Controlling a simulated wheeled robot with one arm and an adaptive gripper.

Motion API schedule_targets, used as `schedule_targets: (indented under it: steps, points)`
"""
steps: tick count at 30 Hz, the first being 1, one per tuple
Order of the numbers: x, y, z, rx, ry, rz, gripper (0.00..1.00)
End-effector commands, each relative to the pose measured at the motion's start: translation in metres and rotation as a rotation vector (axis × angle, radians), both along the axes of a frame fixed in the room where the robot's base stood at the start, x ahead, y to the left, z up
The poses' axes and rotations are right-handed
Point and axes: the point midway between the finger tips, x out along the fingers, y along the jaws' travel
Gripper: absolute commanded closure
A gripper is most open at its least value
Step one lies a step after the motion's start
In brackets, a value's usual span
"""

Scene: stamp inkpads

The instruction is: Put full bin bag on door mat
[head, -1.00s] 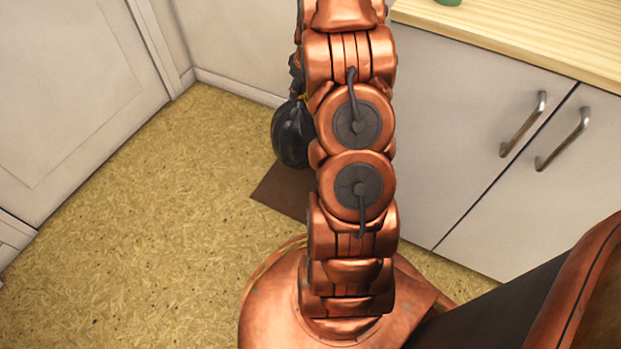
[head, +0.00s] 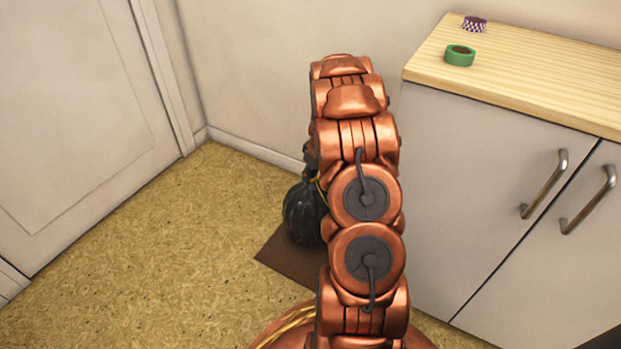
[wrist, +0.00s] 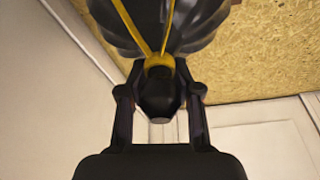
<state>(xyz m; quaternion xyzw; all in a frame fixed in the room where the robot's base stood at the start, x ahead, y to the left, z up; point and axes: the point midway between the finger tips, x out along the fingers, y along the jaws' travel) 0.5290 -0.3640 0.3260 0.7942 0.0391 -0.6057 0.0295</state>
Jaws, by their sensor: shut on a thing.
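The full bin bag (head: 301,214) is black with a yellow tie, upright, left of my arm in the head view. The brown door mat (head: 287,262) lies on the floor, partly hidden by the bag and my arm. The bag's lower end overlaps the mat in the picture; I cannot tell whether it touches it. In the wrist view, my gripper (wrist: 160,92) is shut on the bag's gathered neck, beside the yellow tie, with the bag's body (wrist: 190,25) at the top. In the head view my arm mostly hides the gripper.
A white cabinet (head: 480,190) with a wooden top stands at the right, holding a green tape roll (head: 460,56) and a purple patterned roll (head: 474,24). A white door (head: 75,110) is at the left. The floor (head: 150,260) left of the mat is clear.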

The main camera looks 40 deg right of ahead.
Motion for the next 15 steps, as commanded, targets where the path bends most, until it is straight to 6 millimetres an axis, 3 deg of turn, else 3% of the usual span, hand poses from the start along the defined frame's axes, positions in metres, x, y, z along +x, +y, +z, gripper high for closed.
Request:
schedule_targets:
  steps: [13, 14, 15]
  points:
    - [0.0007, -0.0001, -0.0062, 0.0, -0.002, 0.0, 1.0]
    - [0.0006, -0.0001, -0.0069, 0.0, -0.001, 0.0, 0.67]
    - [0.0005, -0.0003, -0.0065, -0.001, -0.001, 0.0, 0.63]
